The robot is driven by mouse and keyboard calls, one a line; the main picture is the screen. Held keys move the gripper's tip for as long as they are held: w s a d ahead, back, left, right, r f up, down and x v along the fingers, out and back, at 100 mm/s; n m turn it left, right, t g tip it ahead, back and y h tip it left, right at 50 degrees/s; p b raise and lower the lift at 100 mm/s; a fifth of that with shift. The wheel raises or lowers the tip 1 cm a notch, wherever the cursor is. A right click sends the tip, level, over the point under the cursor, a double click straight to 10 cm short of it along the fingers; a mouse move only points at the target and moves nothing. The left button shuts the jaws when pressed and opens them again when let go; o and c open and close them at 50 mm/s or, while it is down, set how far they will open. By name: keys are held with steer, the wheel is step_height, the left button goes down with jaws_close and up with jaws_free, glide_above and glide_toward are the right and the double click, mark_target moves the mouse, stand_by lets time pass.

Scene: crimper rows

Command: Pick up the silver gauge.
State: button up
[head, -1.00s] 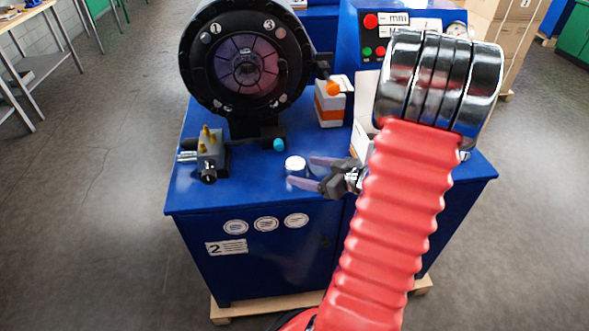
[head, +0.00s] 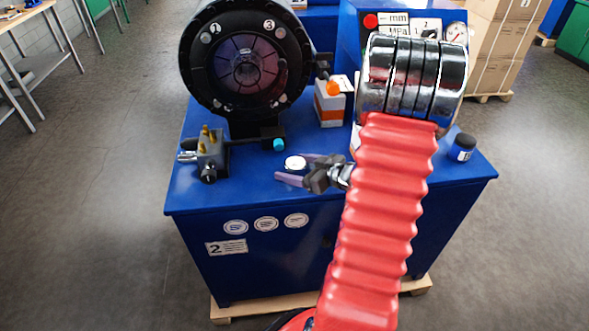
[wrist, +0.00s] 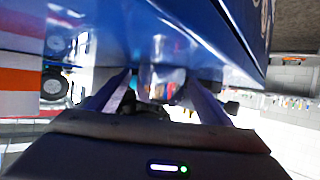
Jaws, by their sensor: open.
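The silver gauge (head: 295,163), a small short cylinder with a white top, stands on the blue machine table near its front edge. My gripper (head: 290,168) is open, its two purplish fingers reaching left at the gauge. In the head view the gauge shows between the fingertips, with one finger behind it and one in front. In the wrist view a shiny silver shape, likely the gauge (wrist: 163,72), lies between the two fingers (wrist: 160,82). Contact with either finger cannot be told.
The black crimper head (head: 246,62) stands behind the gauge. A grey block with brass fittings (head: 210,147) is to the left, with a cyan-ended rod (head: 278,144). An orange-and-white box (head: 329,104) is behind. A dark jar (head: 462,147) stands at the right.

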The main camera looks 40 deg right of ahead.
steer(key=shift+c, duration=0.5)
steer(key=c, duration=1.2)
